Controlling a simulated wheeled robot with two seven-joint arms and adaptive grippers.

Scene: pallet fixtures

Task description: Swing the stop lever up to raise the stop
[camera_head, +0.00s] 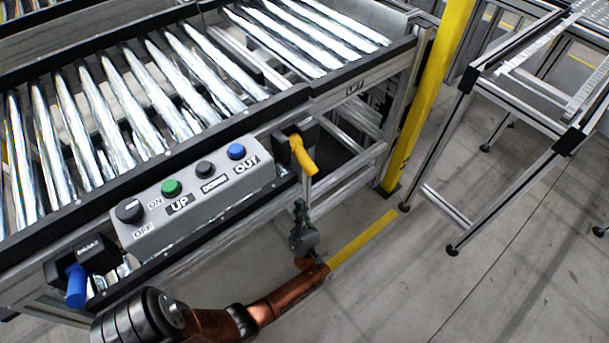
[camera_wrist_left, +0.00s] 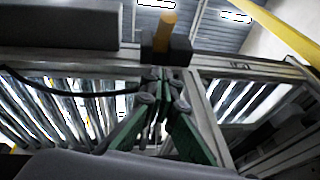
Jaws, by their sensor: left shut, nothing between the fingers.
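A yellow lever (camera_head: 303,155) on a dark mount sits on the conveyor's front side, just right of the control box; it tilts downward to the right. I take it as the stop lever, though no label on it is readable. It also shows in the left wrist view (camera_wrist_left: 166,32), on its dark block. The stop itself cannot be made out. My right gripper is not in view.
A grey control box (camera_head: 195,195) with a knob and several buttons stands left of the lever. A blue lever (camera_head: 76,285) hangs at the far left. A yellow post (camera_head: 430,95) rises at the right. Open floor lies at the lower right.

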